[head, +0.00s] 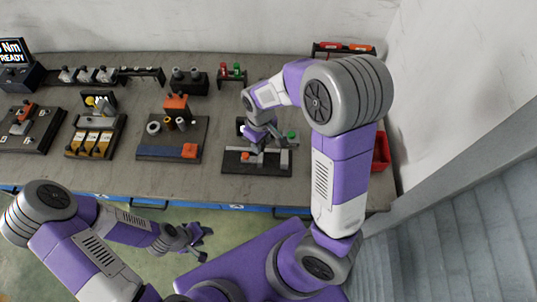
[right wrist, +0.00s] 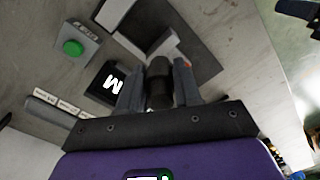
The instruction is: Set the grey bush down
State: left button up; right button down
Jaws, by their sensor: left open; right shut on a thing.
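My right gripper (head: 261,146) is low over the dark fixture plate (head: 270,171) at the right of the table. In the right wrist view its fingers (right wrist: 159,88) are shut on a dark grey cylindrical part, the grey bush (right wrist: 159,68). The bush lies between the two fingers, beside light grey blocks (right wrist: 143,22) of the fixture. I cannot tell whether its lower end touches the fixture. In the head view the bush is too small and hidden to make out. My left gripper (head: 199,240) is open and empty, in front of the table edge.
Left of the fixture is a dark board (head: 155,150) with several small bushes and an orange block. A green button (head: 291,135) on a grey box also shows in the right wrist view (right wrist: 73,48). A red bin (head: 381,152) stands at the right edge.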

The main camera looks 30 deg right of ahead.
aim_at(273, 162)
notch_tip(273, 162, up, 2)
jog(key=s+d+n+b, duration=0.1)
jog(key=s+d+n, duration=0.2)
jog(key=n, duration=0.1)
jog(key=shift+n, duration=0.4)
jog(key=f+b, duration=0.1)
jog(key=f, duration=0.3)
jog(key=f+b, duration=0.1)
jog(key=f, duration=0.4)
jog(key=shift+w+d+f+b, duration=0.1)
jog(key=shift+w+f+b, duration=0.15)
jog(key=shift+b, duration=0.15)
pick_arm(q)
jog(key=f, duration=0.2)
jog(key=s+f, duration=0.1)
jog(key=f, duration=0.1)
pick_arm(e)
jog(key=shift+f, duration=0.15)
jog(key=shift+f, duration=0.15)
jog(key=c, duration=0.8)
grip_release()
pick_arm(q)
jog(key=shift+f, duration=0.1)
